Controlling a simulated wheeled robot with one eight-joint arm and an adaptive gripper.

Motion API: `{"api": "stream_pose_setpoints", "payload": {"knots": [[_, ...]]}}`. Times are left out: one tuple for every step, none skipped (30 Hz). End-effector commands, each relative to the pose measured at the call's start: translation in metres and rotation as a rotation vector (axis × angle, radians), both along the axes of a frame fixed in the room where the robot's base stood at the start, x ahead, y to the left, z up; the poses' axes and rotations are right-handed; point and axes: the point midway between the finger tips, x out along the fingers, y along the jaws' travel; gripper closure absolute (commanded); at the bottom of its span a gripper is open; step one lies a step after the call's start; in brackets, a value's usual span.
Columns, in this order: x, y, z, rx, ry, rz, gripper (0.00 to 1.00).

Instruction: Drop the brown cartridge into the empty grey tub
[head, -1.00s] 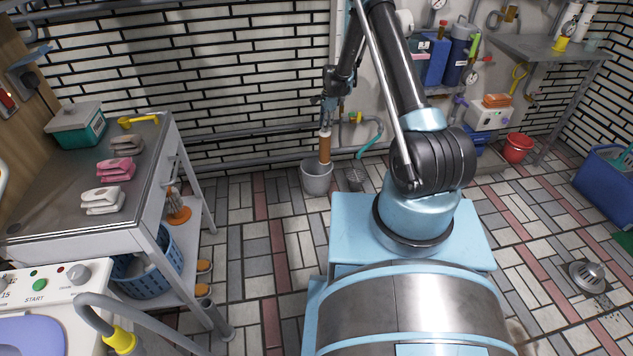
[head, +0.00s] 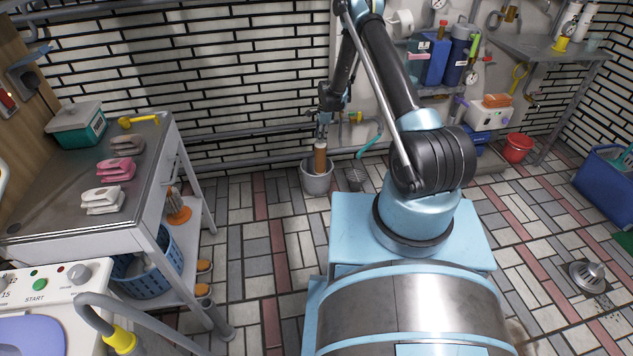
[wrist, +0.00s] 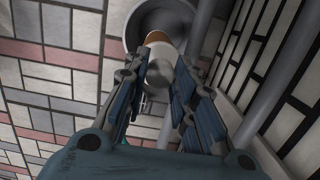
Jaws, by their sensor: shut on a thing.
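The brown cartridge (head: 320,160) hangs upright from my gripper (head: 322,138), which is shut on its pale top end. The grey tub (head: 317,184) stands on the tiled floor by the back wall. In the head view the cartridge's lower end overlaps the tub's mouth. In the wrist view my gripper's fingers (wrist: 168,75) close around the cartridge's white end (wrist: 160,72), with a bit of brown (wrist: 181,38) beyond it. The tub's rim (wrist: 133,28) shows behind the cartridge. Most of the tub's inside is hidden.
A pipe (head: 250,134) runs along the back wall behind the tub. A red bucket (head: 517,148) is farther right. A metal cart (head: 60,190) stands at left. The floor in front of the tub is clear.

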Motion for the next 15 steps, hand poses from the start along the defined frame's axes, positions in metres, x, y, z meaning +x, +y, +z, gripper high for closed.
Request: {"api": "stream_pose_setpoints", "payload": {"knots": [[0.0,-0.0001,-0.0007,0.0,0.0,0.0,1.0],[0.0,-0.0002,-0.001,0.0,0.0,0.0,1.0],[0.0,-0.0003,-0.0011,0.0,0.0,0.0,1.0],[0.0,-0.0003,-0.0011,0.0,0.0,0.0,1.0],[0.0,-0.0003,-0.0011,0.0,0.0,0.0,1.0],[0.0,-0.0004,-0.0011,0.0,0.0,0.0,1.0],[-0.0001,-0.0004,-0.0011,0.0,0.0,0.0,1.0],[-0.0001,-0.0004,-0.0011,0.0,0.0,0.0,1.0],[0.0,-0.0005,-0.001,0.0,0.0,0.0,0.71],[0.0,-0.0005,-0.001,0.0,0.0,0.0,0.64],[0.0,-0.0006,-0.001,0.0,0.0,0.0,0.57],[0.0,-0.0006,-0.001,0.0,0.0,0.0,0.52],[0.0,-0.0006,-0.0009,0.0,0.0,0.0,0.52],[0.0001,-0.0007,-0.0009,0.0,0.0,0.0,0.52],[0.0001,-0.0007,-0.0009,0.0,0.0,-0.001,0.52]]}}
